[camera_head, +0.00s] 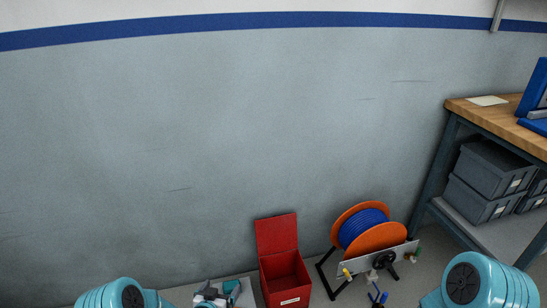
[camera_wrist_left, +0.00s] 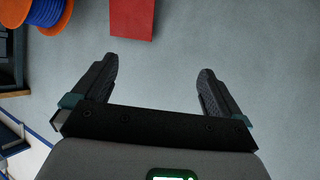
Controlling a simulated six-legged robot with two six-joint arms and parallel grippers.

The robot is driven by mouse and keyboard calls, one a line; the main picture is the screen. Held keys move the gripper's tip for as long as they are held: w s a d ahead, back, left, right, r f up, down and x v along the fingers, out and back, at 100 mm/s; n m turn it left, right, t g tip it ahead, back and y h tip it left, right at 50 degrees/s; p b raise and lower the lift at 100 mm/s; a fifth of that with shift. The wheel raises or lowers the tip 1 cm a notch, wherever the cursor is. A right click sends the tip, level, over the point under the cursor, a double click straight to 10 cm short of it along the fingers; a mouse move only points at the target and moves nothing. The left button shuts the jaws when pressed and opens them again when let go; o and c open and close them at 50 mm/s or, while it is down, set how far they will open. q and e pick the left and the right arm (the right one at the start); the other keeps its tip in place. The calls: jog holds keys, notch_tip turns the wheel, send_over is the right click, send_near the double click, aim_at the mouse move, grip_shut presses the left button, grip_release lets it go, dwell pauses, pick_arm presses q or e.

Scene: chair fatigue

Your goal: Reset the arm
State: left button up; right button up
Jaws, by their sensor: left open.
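My left gripper (camera_wrist_left: 158,66) shows in the left wrist view with its two dark fingers wide apart and nothing between them. Grey wall or floor surface fills the space beyond the fingers. In the head view, a teal joint of my left arm (camera_head: 112,296) shows at the bottom left, and a teal joint of my right arm (camera_head: 482,284) shows at the bottom right. My right gripper is not in view.
An open red box (camera_head: 284,277) stands by the wall, beside an orange reel with blue hose (camera_head: 368,229). A wooden-topped workbench (camera_head: 487,115) with grey bins (camera_head: 490,172) stands at right. Small teal and dark items (camera_head: 218,292) lie left of the box. The upper wall is clear.

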pick_arm(q)
jog(key=s+d+r+n+g+p, duration=0.1)
jog(key=s+r+g+p, duration=0.1)
jog(key=s+r+p, duration=0.5)
jog(key=s+d+r+g+p, duration=0.25)
jog(key=s+r, duration=0.25)
jog(key=r, duration=0.3)
pick_arm(e)
notch_tip(320, 180, up, 14)
jog(key=s+p, duration=0.1)
jog(key=shift+s+a+r+p, duration=0.2)
jog(key=shift+a+r+p, duration=0.05)
jog(key=shift+a+p, duration=0.15)
jog(key=shift+o, duration=1.3)
jog(key=shift+f+g+b, duration=0.3)
jog(key=shift+f, duration=0.1)
pick_arm(q)
jog(key=s+d+n+g+h, duration=0.1)
jog(key=s+g, duration=0.6)
jog(key=s, duration=1.4)
jog(key=shift+s+d+r+n+g+h, duration=0.2)
jog(key=shift+d+r+n+g+h, duration=0.15)
jog(key=shift+n, duration=0.45)
pick_arm(e)
jog(key=o, duration=0.5)
jog(key=shift+c, duration=0.2)
